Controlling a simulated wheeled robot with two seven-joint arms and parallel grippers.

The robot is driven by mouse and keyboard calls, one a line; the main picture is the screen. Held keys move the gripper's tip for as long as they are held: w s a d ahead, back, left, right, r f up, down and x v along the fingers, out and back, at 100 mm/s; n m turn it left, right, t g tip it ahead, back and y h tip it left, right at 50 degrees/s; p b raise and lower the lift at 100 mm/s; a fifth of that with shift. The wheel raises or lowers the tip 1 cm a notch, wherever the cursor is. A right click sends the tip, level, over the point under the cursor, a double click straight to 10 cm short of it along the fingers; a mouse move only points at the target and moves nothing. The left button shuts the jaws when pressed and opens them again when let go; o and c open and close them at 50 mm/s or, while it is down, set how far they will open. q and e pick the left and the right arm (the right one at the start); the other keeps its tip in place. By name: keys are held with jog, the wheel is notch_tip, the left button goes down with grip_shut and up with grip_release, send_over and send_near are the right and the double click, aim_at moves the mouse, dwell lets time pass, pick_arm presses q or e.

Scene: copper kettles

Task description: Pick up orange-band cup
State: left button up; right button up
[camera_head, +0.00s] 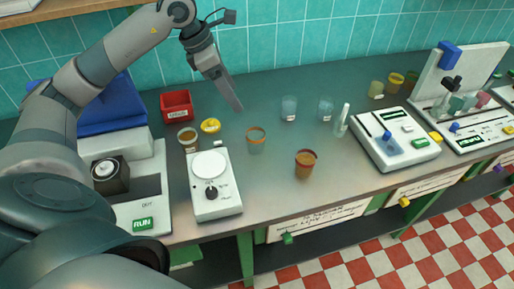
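A clear cup with an orange band at its rim (256,145) stands upright on the grey bench. My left gripper (238,107) comes in from the upper left and points down, above and slightly left of this cup, apart from it. Its fingers show nearly edge-on, so their opening cannot be told; nothing shows held in them. A solid orange-brown cup (305,165) stands to the right and nearer. My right gripper is not in view.
A white scale-like device with a round plate (212,190) stands left of the cup.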

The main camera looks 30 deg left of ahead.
pick_arm(q)
jog(key=shift+f+b, duration=0.5)
jog(key=shift+f, duration=0.4)
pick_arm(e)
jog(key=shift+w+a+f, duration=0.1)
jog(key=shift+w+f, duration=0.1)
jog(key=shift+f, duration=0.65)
pick_arm(q)
jog(key=p, duration=0.4)
send_over(256, 141)
jog(key=a, duration=0.3)
notch_tip(256, 141, down, 10)
jog(key=shift+w+d+f, duration=0.15)
jog(key=shift+w+f, duration=0.15)
jog(key=shift+f, duration=0.3)
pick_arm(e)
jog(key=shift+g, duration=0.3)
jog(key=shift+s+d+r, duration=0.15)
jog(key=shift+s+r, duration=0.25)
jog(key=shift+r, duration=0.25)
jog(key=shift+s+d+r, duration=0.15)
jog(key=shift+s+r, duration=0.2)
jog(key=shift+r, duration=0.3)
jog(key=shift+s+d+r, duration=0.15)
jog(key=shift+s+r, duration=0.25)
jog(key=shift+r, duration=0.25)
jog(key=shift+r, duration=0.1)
